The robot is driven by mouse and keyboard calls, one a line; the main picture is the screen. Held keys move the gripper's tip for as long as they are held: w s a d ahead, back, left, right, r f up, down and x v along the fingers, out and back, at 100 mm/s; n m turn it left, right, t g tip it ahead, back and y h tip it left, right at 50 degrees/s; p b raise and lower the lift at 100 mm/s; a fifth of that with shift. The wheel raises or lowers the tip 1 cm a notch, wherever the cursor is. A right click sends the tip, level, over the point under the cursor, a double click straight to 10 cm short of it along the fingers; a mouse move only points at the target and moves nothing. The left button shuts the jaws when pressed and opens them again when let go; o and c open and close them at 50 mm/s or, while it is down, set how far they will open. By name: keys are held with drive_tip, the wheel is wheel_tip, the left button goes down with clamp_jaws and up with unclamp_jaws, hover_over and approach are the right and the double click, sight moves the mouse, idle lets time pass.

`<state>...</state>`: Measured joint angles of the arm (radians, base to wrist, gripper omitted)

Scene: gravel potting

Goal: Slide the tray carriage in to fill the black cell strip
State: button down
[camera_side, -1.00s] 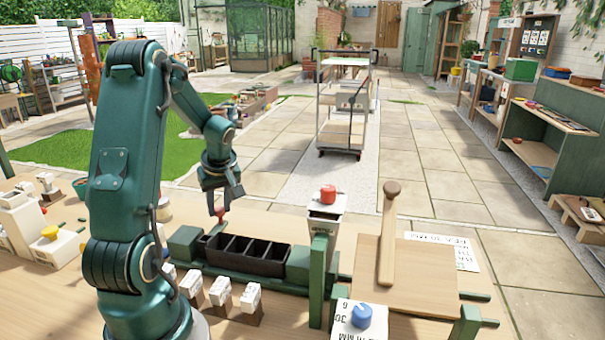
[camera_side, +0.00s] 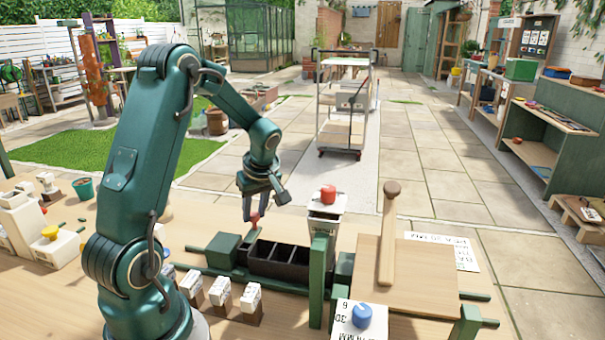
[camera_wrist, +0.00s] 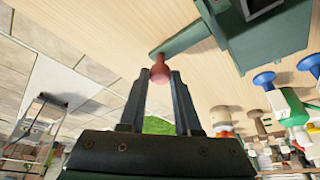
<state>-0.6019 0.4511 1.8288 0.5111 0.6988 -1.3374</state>
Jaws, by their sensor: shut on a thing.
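The black cell strip (camera_side: 262,262) sits in the green tray carriage (camera_side: 223,250) on rails along the bench. The strip's right end reaches the green upright (camera_side: 318,280) below a white hopper (camera_side: 325,212) with a red knob on top; the upright hides part of it. I cannot tell whether gravel is in the cells. My gripper (camera_side: 251,216) points down at the carriage's left end, shut on its red handle knob (camera_side: 257,217). In the wrist view, the knob (camera_wrist: 159,70) sits between the fingertips of my gripper (camera_wrist: 157,77), at the end of a green bar.
A wooden board (camera_side: 420,275) with a mallet (camera_side: 388,235) on it stands to the right. A white block with a blue knob (camera_side: 361,316) is in front. Small white-labelled blocks (camera_side: 220,292) line the front of the rails. Rail ends (camera_side: 474,296) show at right.

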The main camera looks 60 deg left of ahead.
drive_tip(key=shift+w+d, duration=0.25)
drive_tip(key=c, duration=0.6)
unclamp_jaws()
drive_tip(key=shift+v, duration=2.6)
